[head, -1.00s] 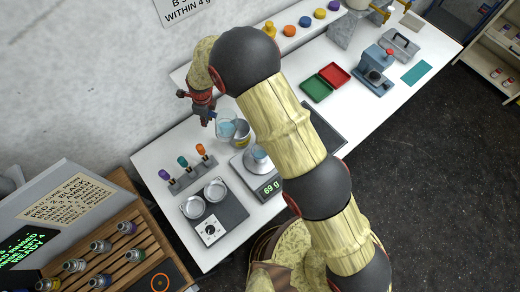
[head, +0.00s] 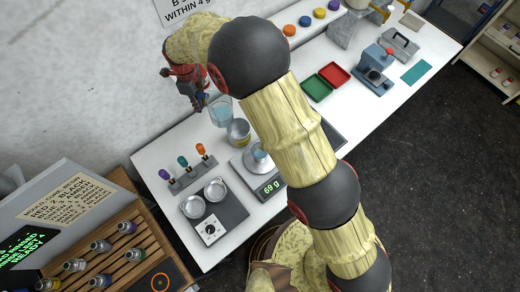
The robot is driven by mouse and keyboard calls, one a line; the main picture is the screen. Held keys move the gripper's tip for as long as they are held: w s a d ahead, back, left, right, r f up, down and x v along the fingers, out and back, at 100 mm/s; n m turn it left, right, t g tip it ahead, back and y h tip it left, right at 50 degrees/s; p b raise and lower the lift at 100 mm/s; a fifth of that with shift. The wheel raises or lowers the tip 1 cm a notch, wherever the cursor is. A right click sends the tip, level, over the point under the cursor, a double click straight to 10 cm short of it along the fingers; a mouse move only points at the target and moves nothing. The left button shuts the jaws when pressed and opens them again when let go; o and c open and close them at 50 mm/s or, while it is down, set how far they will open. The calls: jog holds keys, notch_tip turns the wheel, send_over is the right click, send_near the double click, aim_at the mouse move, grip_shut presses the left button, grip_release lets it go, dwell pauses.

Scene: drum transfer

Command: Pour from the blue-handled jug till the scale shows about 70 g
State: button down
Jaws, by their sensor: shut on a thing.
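The jug (head: 221,113), clear with pale blue liquid in it, is at the back of the white table, near the wall. My gripper (head: 203,101) is shut on its blue handle, and the jug looks upright or nearly so. The scale (head: 268,187) stands at the table's front, and its display reads 69 g. A small vessel with blue liquid (head: 260,155) sits on the scale's pan, partly behind my arm. No stream of liquid shows between the jug and this vessel.
A metal tin (head: 239,131) stands between the jug and the scale. A rack with coloured-top tools (head: 186,177) and a plate with two round pans (head: 215,220) are to the left. Red (head: 334,74) and green (head: 316,88) trays lie to the right of my arm.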

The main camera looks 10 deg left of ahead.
jog(key=shift+r, duration=0.3)
jog(key=shift+r, duration=2.9)
jog(key=shift+f, duration=0.1)
